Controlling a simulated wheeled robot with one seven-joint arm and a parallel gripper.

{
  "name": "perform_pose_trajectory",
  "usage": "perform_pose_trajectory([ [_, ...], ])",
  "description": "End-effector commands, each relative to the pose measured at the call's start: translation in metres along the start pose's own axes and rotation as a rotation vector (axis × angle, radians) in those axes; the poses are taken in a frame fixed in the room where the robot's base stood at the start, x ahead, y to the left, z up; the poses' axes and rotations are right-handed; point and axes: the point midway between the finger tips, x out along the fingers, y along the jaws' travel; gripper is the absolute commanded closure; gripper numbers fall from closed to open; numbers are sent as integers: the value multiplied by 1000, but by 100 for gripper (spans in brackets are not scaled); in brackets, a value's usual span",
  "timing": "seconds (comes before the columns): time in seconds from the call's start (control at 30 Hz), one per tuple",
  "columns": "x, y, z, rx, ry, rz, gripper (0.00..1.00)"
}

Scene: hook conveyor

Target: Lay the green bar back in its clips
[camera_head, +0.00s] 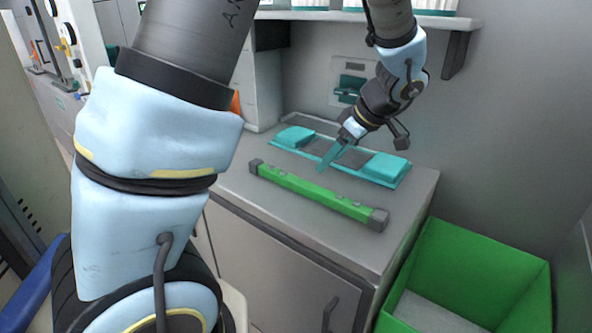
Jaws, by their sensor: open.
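The green bar (315,193), with dark end caps, lies on the grey counter top in front of a teal tray (398,181). The tray has raised teal blocks at its left and right ends and a grey middle. A teal holder with clip-like parts (349,89) sits on a pale plate on the back wall; its details are too small to tell. My arm hides part of the tray's middle.
A green bin (471,241) stands open at the lower right, beside the counter (404,222). A wall shelf (370,17) with teal-edged items hangs above. A pale cabinet (262,88) stands at the counter's back left. The counter in front of the bar is clear.

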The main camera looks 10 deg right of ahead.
Motion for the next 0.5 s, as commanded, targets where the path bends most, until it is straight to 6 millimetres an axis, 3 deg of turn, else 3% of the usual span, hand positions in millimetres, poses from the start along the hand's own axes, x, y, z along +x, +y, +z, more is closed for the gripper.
perform_pose_trajectory([
  [0.13, 3, -5, -5, 17, -15, -11, 28],
  [0.23, 14, -21, -18, 78, -65, -35, 28],
  [0.5, 53, -99, -64, 379, -312, -11, 28],
])
